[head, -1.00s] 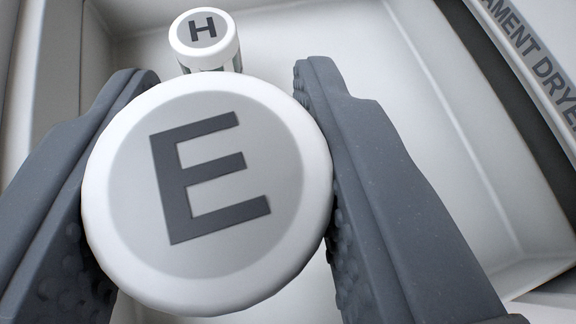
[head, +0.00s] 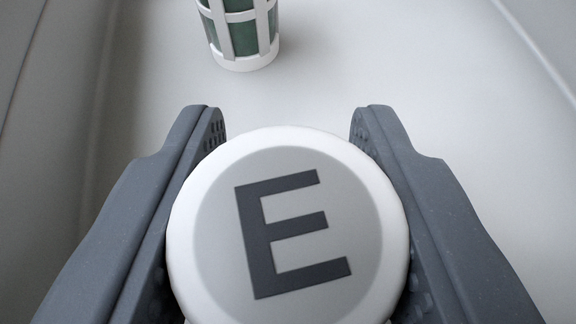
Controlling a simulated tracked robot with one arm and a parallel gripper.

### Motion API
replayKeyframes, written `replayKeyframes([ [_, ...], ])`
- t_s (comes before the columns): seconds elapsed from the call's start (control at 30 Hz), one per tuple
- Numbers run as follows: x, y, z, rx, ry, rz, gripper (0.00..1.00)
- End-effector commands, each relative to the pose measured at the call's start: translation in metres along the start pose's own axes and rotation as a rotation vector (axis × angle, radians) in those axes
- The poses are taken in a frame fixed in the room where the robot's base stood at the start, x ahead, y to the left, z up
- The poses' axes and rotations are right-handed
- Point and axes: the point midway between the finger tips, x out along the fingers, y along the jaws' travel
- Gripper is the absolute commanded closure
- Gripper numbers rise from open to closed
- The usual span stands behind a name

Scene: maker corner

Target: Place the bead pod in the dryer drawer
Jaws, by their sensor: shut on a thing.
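A bead pod (head: 300,225) with a round white lid and a grey disc marked with a dark "E" is between the fingers of my gripper (head: 288,200). The two dark grey fingers press on its left and right sides. The lid faces the camera and hides the pod's body below. The pod is over the pale floor of the dryer drawer (head: 400,60). I cannot tell whether its base touches that floor.
Another pod (head: 238,35), with a white cage and green contents, stands upright on the drawer floor ahead; its top is cut off. Drawer walls rise at left (head: 35,70) and right. Free floor lies between the pods and to the right.

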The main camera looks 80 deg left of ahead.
Motion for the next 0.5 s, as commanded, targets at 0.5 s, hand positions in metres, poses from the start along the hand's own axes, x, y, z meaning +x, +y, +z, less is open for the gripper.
replayKeyframes([
  [0.5,-0.0063,0.0006,-0.0017,0.0,0.0,0.002,0.43],
])
